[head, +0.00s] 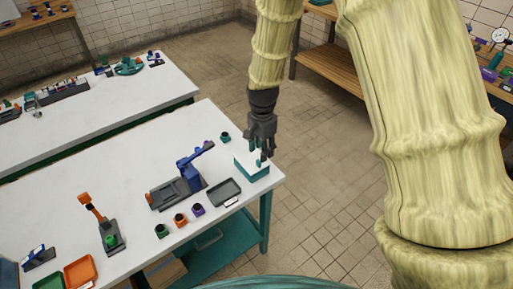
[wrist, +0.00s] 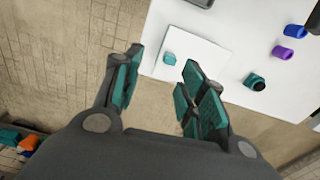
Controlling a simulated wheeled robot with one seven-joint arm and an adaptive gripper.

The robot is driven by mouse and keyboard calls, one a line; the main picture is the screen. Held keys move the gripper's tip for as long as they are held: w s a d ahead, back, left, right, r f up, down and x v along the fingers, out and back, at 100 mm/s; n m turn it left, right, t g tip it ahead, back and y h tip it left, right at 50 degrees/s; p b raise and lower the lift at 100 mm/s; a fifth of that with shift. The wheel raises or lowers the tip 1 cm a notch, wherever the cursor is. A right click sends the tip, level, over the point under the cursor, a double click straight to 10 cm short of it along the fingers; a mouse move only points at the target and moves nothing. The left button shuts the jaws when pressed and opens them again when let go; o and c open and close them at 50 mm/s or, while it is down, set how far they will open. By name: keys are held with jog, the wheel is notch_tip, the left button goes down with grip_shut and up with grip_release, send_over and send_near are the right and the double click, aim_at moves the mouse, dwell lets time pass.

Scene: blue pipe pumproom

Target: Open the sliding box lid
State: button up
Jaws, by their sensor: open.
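The sliding box (head: 258,174) is teal with a white lid (head: 245,160), and it stands at the right corner of the white table. In the wrist view the lid (wrist: 203,58) is a pale square with a small teal knob (wrist: 169,58) on it. My gripper (head: 262,156) hangs over the box in the head view and partly covers the lid. In the wrist view my gripper (wrist: 160,85) is open, with its teal finger pads apart and nothing between them. The knob lies beyond the fingertips. The lid looks shut.
A black tray (head: 224,192) and a blue-armed device (head: 188,176) stand left of the box. A dark teal cup (head: 225,136) is behind it. Purple, orange and green cups stand along the front table edge. Tiled floor to the right is clear.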

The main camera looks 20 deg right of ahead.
aim_at(259, 160)
jog(key=shift+m, duration=0.3)
jog(key=shift+w+a+f+p, duration=0.1)
jog(key=shift+w+f+p, duration=0.2)
jog(key=shift+f+p, duration=0.7)
jog(key=shift+w+f+p, duration=0.3)
jog(key=shift+f, duration=1.35)
jog(key=shift+w+a+f+p, duration=0.1)
jog(key=shift+w+f+p, duration=0.2)
jog(key=shift+f+p, duration=0.7)
jog(key=shift+f+b, duration=0.25)
jog(key=shift+b, duration=0.1)
jog(key=shift+c, duration=0.2)
grip_shut()
